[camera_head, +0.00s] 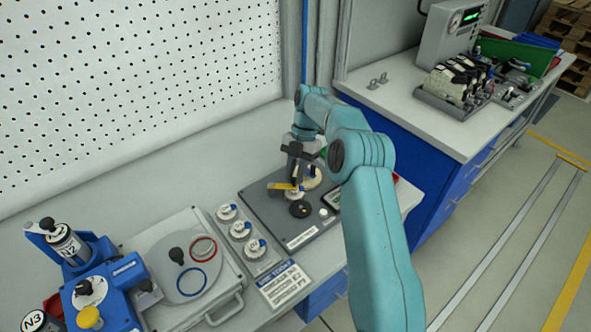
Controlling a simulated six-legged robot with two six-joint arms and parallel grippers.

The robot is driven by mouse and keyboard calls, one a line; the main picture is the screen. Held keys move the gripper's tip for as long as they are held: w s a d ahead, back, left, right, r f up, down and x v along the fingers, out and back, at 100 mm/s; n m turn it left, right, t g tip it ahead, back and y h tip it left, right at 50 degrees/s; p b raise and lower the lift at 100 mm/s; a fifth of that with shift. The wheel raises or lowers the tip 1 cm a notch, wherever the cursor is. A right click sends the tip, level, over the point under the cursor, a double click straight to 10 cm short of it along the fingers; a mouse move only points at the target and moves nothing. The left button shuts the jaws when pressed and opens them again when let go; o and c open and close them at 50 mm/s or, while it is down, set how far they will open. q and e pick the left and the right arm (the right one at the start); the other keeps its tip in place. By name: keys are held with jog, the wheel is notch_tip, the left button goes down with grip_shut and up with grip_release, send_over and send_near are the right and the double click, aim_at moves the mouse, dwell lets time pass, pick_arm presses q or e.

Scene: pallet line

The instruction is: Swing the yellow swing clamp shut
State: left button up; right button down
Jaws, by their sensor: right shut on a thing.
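The yellow swing clamp (282,186) shows as a short yellow bar above the dark grey fixture plate (265,211) on the bench. My right gripper (296,177) reaches down over the plate from the right and is shut on the clamp near the bar's right end. The fingertips are small and partly merge with the dark parts, so the exact grip is hard to see. White round parts (312,178) and a black round knob (299,209) sit on the plate beside the clamp. My arm hides the plate's right side. My left gripper is not in view.
A tray with several white round parts (241,230) lies left of the plate. Further left are a grey lidded box (222,262) and a blue device (110,284). A label card (284,285) lies in front. A second bench (425,122) stands at the right.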

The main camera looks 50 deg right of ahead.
jog(key=shift+w+d+r, duration=0.1)
jog(key=shift+r, duration=0.1)
jog(key=c, duration=1)
grip_release()
jog(key=shift+f, duration=0.1)
